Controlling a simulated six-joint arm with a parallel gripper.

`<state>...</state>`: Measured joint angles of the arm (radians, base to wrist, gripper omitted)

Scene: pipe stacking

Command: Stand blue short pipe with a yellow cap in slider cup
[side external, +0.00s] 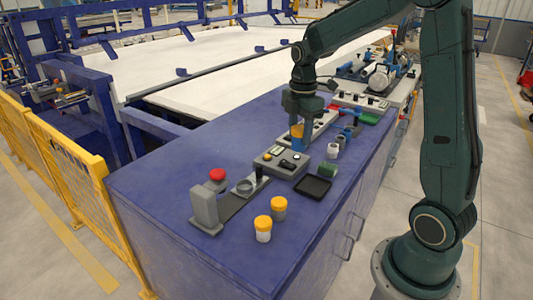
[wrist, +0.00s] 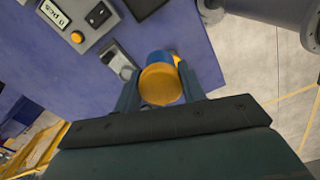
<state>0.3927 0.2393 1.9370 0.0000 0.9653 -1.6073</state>
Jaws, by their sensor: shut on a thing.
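My gripper (side external: 297,122) is shut on the blue short pipe with a yellow cap (side external: 297,138). In the side view the pipe hangs upright just behind the grey control box. In the wrist view the yellow cap (wrist: 160,84) faces the camera between the two fingers (wrist: 160,92), with a blue band of the pipe showing beyond it. The slider cup (side external: 245,187) is a grey ring on a dark rail, nearer the camera and to the left of my gripper. The cup appears empty. The pipe's lower end is partly hidden by the control box.
Two yellow-capped pale pipes (side external: 271,218) stand at the near edge. The control box (side external: 281,163) stands between pipe and cup.

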